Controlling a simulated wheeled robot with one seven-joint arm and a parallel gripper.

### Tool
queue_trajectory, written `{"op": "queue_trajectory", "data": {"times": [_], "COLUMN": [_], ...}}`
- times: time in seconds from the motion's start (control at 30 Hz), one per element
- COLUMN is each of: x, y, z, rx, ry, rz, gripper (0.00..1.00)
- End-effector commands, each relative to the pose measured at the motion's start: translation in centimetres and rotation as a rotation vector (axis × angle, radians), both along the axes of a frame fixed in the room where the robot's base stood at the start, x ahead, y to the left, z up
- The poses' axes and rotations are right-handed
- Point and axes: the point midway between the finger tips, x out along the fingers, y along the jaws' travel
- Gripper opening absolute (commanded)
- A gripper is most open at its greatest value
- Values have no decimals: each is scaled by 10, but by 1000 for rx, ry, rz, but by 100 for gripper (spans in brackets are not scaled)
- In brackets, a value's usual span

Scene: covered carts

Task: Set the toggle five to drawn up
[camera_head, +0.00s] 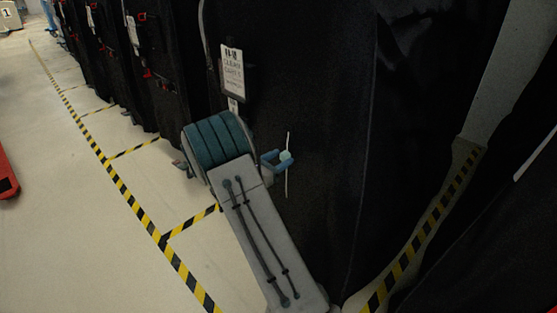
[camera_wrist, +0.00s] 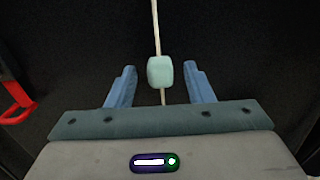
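The toggle (camera_wrist: 160,71) is a pale mint-green block on a thin light cord (camera_wrist: 155,22) that hangs against a black cover. In the head view the toggle (camera_head: 285,155) shows beside my fingers, small against the cover. My gripper (camera_wrist: 162,84) is open. Its two blue fingers stand on either side of the cord, with gaps visible between each finger and the toggle. The toggle sits between the fingertips or just past them; the exact depth is hard to tell. In the head view my gripper (camera_head: 278,159) is partly hidden behind my arm.
Black covered carts (camera_head: 318,110) stand in a row, one with a white label (camera_head: 232,70). A red strap or handle (camera_wrist: 16,102) shows at the wrist view's left. Yellow-black floor tape (camera_head: 125,190) marks the bays. Open floor (camera_head: 70,230) lies to the left.

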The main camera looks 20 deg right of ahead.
Motion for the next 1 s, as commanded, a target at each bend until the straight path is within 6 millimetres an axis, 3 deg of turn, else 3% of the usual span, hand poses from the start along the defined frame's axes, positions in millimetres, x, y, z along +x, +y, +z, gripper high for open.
{"op": "queue_trajectory", "data": {"times": [0.13, 0.27, 0.7, 1.0], "x": [-2, -8, -40, -48], "y": [6, 26, 113, 130], "z": [0, 1, 1, 0], "rx": [0, 1, -1, -1], "ry": [1, 1, 1, 1], "rz": [1, 4, 3, 0], "gripper": [47, 47, 47, 47]}}
